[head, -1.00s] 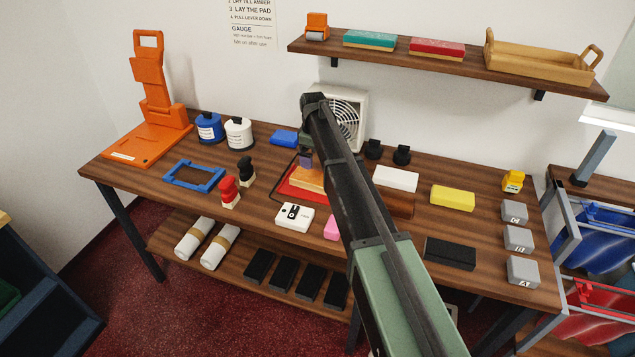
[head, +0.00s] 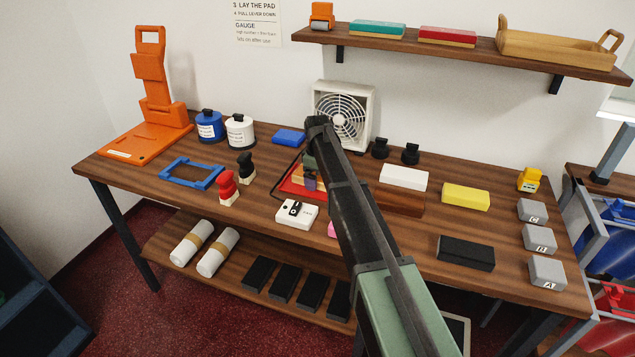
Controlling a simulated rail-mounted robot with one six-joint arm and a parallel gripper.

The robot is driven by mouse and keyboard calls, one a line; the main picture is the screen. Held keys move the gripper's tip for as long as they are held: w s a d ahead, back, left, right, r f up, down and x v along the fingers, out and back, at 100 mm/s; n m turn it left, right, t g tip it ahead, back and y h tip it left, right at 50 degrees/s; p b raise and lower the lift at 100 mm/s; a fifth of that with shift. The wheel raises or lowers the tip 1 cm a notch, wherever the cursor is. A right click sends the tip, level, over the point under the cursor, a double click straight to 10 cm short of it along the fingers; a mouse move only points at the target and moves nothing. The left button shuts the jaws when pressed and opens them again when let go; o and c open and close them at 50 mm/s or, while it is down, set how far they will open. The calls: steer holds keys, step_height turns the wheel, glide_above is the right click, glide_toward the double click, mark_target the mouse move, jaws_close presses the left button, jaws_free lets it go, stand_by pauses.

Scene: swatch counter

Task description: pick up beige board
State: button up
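A tan-beige board (head: 297,181) sits on the red tray (head: 288,189) in the middle of the bench in the head view. My arm covers its right part. My gripper (head: 310,184) is at the board, in front of or over it, with a small purple-grey part showing. My forearm hides most of the gripper, so I cannot see its finger gap or whether it touches the board.
A white gauge box (head: 297,214) and red (head: 227,187) and black (head: 245,168) stamps stand near. A fan (head: 343,112) is behind my arm. White (head: 404,178), yellow (head: 466,196) and black (head: 466,252) blocks lie to the right.

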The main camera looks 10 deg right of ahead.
steer(key=c, duration=0.7)
step_height(320, 180, up, 20)
steer(key=p, duration=2)
steer(key=shift+r, duration=0.1)
